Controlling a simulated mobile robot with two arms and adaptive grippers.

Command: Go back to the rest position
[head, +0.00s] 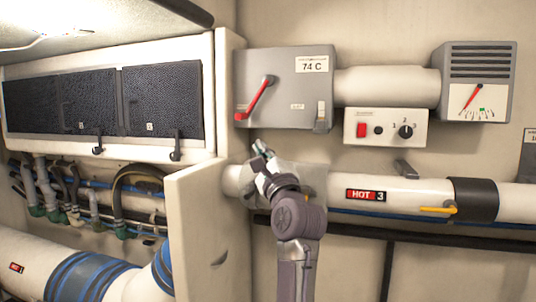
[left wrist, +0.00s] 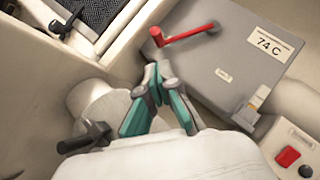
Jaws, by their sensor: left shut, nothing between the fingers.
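My left gripper (head: 260,148) is shut and empty, with its teal fingers pointing up in the head view. It sits just below the grey box (head: 290,88) marked 74 C, in front of the white pipe (head: 388,188). In the left wrist view the closed fingertips (left wrist: 158,72) are below the red lever (left wrist: 183,35) on that box and appear apart from it. The lever also shows in the head view, tilted (head: 258,100). My right gripper is not in view.
A white switch panel (head: 385,128) with a red switch and a black knob is right of the box. A grey gauge unit (head: 478,82) stands farther right. The pipe carries a HOT 3 label and a yellow handle (head: 437,209). Dark-panelled cabinets (head: 100,105) and pipes fill the left.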

